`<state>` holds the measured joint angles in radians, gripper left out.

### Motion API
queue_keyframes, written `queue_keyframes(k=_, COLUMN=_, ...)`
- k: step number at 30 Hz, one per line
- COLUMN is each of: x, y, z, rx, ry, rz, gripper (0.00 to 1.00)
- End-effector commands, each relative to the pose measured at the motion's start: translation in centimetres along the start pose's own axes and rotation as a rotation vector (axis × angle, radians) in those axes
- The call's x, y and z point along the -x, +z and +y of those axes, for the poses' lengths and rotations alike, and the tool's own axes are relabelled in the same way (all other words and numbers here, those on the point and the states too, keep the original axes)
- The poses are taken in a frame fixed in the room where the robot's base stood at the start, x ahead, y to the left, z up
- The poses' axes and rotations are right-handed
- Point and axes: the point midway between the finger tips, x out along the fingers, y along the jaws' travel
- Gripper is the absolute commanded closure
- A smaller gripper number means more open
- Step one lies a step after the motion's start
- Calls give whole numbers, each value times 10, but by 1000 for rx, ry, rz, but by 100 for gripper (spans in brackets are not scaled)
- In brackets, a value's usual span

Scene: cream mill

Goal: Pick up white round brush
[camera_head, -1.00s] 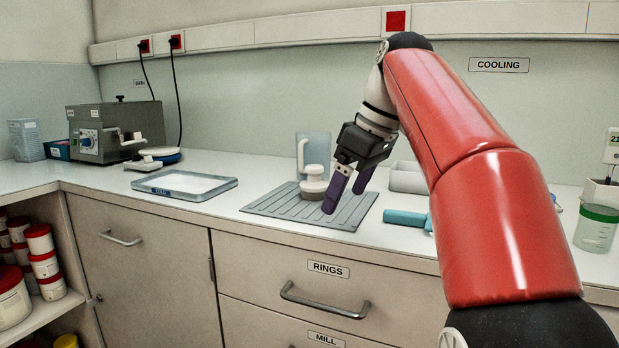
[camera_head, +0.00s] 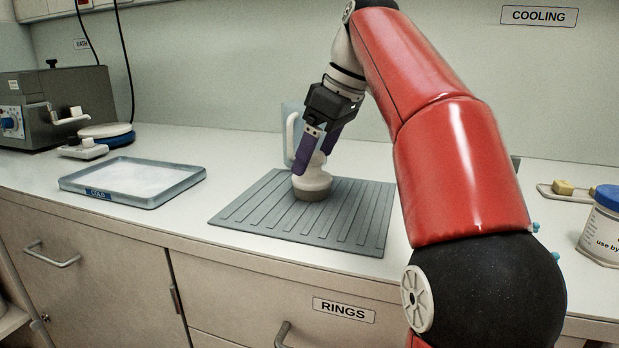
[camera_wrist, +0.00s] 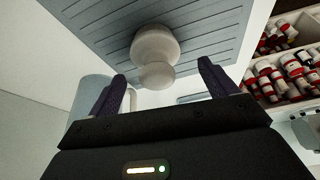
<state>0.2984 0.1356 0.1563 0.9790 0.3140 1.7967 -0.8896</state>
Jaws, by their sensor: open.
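The white round brush (camera_head: 312,184) stands upright on a grey ribbed mat (camera_head: 250,221), with a pale knob on top and a darker band at its base. My gripper (camera_head: 318,155) is above it, with its purple fingers pointing down at the knob. In the wrist view the brush (camera_wrist: 155,48) lies ahead of and between the two open fingertips (camera_wrist: 162,70). The gripper holds nothing. The fingers hide part of the knob in the head view.
A clear jug (camera_head: 289,130) with a white handle stands close behind the brush. A shallow tray (camera_head: 133,182) labelled COLD is to the left. A grey machine (camera_head: 60,105) stands at the far left. A blue-lidded jar (camera_head: 604,225) is at the right. The mat's front part is clear.

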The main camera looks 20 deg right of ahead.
Motion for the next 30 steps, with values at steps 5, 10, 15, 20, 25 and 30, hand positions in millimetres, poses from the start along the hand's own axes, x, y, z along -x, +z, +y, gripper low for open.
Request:
queue_keyframes(k=5, x=-27, y=3, z=3, rx=-1, ry=-2, rz=-1, gripper=16)
queue_keyframes(k=10, x=-50, y=3, z=4, rx=0, ry=-2, rz=0, gripper=16)
queue_keyframes(k=15, x=-56, y=2, z=4, rx=0, ry=0, rz=0, gripper=16)
queue_keyframes(k=20, x=-55, y=2, z=5, rx=0, ry=0, rz=0, gripper=16)
queue_keyframes(k=25, x=-55, y=2, z=5, rx=0, ry=0, rz=0, gripper=38)
queue_keyframes(k=30, x=-55, y=2, z=5, rx=-1, ry=0, rz=0, gripper=60)
